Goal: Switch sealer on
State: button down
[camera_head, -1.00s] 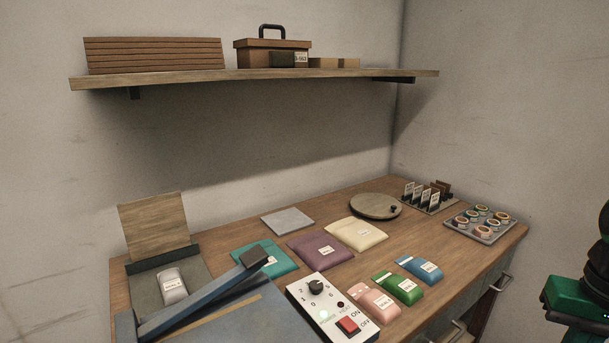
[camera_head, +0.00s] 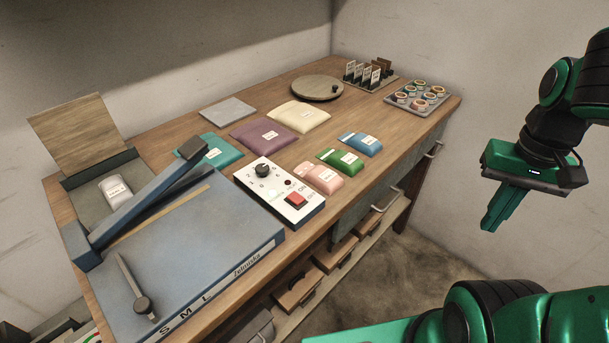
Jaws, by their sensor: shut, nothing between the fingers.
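The blue sealer (camera_head: 190,265) stands at the near left of the wooden workbench, with its long arm raised at a slant and a black handle at the upper end. Its white control panel (camera_head: 262,205) has a black dial (camera_head: 263,171), a small dark red lamp and a red switch (camera_head: 296,200) beside ON and OFF lettering. The switch's exact tilt is too small to tell. My green gripper (camera_head: 495,212) hangs at the right, off the bench and over the floor, pointing down. Its fingers are together and empty, well apart from the switch.
Pink (camera_head: 324,178), green (camera_head: 340,161) and blue (camera_head: 360,144) packets lie just right of the panel. Purple, teal and cream packets lie behind it. A round board (camera_head: 317,88) and a tray of rolls (camera_head: 417,96) are farther back. Drawers with handles protrude at the bench front.

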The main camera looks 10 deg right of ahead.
aim_at(296, 199)
jog(key=z, duration=1.1)
jog(key=k, duration=1.55)
jog(key=u, duration=1.2)
jog(key=i, duration=1)
